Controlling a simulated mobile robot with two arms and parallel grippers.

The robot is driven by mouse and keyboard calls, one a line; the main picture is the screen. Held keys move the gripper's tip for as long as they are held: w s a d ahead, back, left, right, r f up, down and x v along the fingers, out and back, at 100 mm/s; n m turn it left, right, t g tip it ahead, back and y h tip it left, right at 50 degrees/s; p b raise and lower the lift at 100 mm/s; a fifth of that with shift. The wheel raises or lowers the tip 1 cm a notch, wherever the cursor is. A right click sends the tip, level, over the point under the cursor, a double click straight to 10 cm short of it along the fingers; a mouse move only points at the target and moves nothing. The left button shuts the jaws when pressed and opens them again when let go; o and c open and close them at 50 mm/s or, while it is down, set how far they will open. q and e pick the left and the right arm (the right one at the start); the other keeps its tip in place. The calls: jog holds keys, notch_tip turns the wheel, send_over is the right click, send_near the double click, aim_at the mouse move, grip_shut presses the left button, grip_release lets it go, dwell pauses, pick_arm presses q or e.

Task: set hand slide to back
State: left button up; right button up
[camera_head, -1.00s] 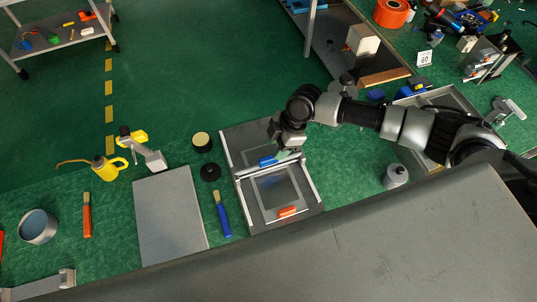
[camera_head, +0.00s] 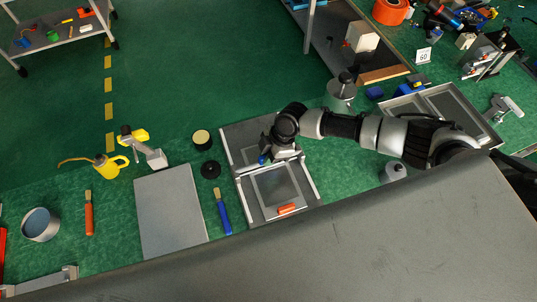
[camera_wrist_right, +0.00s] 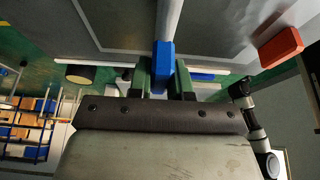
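The slide fixture (camera_head: 312,186) is a grey bed with pale rails and a framed window plate, mid-bench in the head view. A blue handle (camera_head: 262,159) shows at its back part, partly covered by my right gripper (camera_head: 272,157). In the right wrist view the blue handle (camera_wrist_right: 163,66), on a pale grey rod, sits between the green-edged fingers of the right gripper (camera_wrist_right: 163,84). They appear closed on its sides. An orange block (camera_head: 288,208) is at the fixture's front; it also shows in the wrist view (camera_wrist_right: 281,47). My left gripper is not in view.
Left of the fixture lie a blue-handled brush (camera_head: 223,211), a black ring (camera_head: 210,170), a round tin (camera_head: 201,138) and a grey plate (camera_head: 170,212). A grey canister (camera_head: 394,172) stands to the right, beneath my arm.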

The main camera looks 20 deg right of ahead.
grip_shut()
jog(key=shift+w+f+b, duration=0.15)
jog(key=shift+w+b, duration=0.15)
jog(key=shift+b, duration=0.1)
jog(key=w+b, duration=1)
jog(key=w, duration=0.1)
jog(key=shift+w+a+f+b, duration=0.1)
jog(key=shift+a+f+b, duration=0.1)
jog(key=shift+b, duration=0.1)
jog(key=shift+w+r, duration=0.15)
jog(key=shift+w, duration=0.15)
jog(key=shift+w+r, duration=0.1)
jog(key=shift+r, duration=0.25)
jog(key=shift+o, duration=1.8)
grip_release()
jog(key=o, duration=0.4)
jog(key=shift+w+f, duration=0.15)
